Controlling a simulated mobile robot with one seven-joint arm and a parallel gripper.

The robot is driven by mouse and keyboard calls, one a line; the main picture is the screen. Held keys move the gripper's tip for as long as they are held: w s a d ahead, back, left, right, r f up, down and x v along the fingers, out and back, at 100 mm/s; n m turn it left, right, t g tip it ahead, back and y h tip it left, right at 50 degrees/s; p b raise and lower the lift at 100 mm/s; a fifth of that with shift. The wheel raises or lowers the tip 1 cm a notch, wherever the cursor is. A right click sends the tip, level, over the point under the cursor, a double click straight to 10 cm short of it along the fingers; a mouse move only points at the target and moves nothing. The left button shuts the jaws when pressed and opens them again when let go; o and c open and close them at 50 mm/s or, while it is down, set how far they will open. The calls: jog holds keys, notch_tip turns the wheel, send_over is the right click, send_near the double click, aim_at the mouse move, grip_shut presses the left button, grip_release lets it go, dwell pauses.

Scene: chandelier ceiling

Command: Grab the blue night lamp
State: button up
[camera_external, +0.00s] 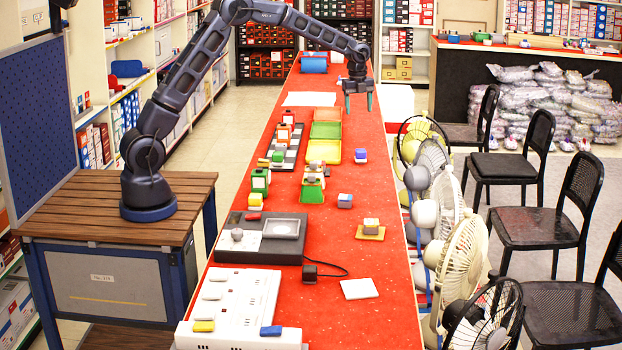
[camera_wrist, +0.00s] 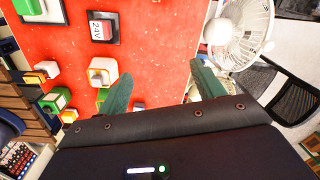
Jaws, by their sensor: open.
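My gripper (camera_external: 358,103) hangs open and empty above the red table, pointing down, beyond the small lamp-like blocks. Its green fingers are spread wide in the wrist view (camera_wrist: 163,87), with bare red surface between them. Two small blocks with blue parts stand on the table: a far one (camera_external: 361,156), nearer the gripper, and a closer one (camera_external: 345,201). I cannot tell which is the blue night lamp. In the wrist view a small, partly hidden bluish block (camera_wrist: 138,106) shows by the left finger.
Green and yellow trays (camera_external: 324,151) lie left of the far block. Several fans (camera_external: 462,255) line the table's right edge. Red surface is clear around the far block.

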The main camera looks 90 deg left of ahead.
aim_at(361, 150)
jog(key=a+f+m, duration=0.1)
jog(key=a+f, duration=0.7)
jog(key=w+a+f+m, duration=0.1)
jog(key=a+f, duration=0.2)
jog(key=f, duration=0.1)
jog(key=shift+w+a+f+m+g+h, duration=0.1)
jog(key=shift+a+m+g+h, duration=0.2)
jog(key=shift+a, duration=0.1)
notch_tip(361, 150, down, 6)
jog(key=shift+r, duration=0.25)
jog(key=shift+w+a+f, duration=0.1)
jog(key=shift+f, duration=1.25)
jog(key=shift+w+a+f, duration=0.1)
jog(key=shift+f, duration=1.2)
jog(key=c, duration=1.1)
